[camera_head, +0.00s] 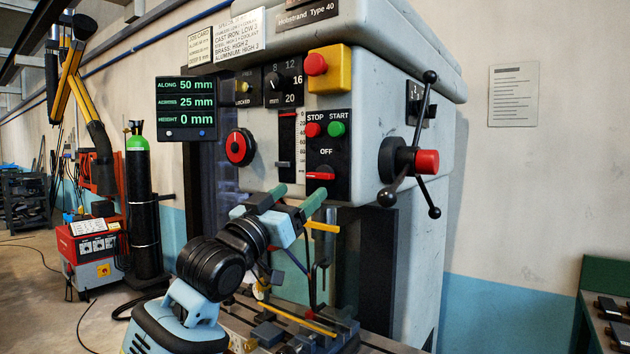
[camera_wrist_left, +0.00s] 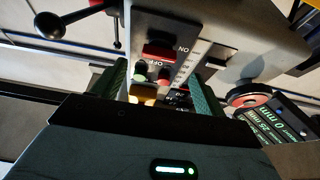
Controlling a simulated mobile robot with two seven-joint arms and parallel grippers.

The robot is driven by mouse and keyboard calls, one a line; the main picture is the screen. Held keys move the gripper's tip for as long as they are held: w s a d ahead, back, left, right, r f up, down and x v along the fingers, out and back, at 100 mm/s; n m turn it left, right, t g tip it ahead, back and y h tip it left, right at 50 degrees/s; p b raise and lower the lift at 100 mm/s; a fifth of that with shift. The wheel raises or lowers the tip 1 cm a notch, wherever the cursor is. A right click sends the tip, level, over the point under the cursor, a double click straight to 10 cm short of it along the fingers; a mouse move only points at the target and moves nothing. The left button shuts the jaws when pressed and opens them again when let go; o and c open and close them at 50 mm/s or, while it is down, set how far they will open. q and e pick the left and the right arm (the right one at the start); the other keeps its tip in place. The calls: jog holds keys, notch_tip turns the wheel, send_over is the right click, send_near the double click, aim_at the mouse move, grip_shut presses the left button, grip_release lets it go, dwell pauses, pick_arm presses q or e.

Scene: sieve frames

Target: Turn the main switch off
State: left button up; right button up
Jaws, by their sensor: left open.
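The main switch (camera_head: 320,173) is a red handle on a black panel of the machine, just below the word OFF. My right gripper is not in view.
Red STOP (camera_head: 313,130) and green START (camera_head: 337,129) buttons sit just above the switch. A red stop button on a yellow box (camera_head: 328,70) is higher. A spoked feed lever (camera_head: 405,160) stands out to the right. The machine table (camera_head: 375,342) is below.

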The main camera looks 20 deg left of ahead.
aim_at(317, 179)
pick_arm(q)
jog(key=shift+x, duration=3.3)
jog(key=c, duration=1)
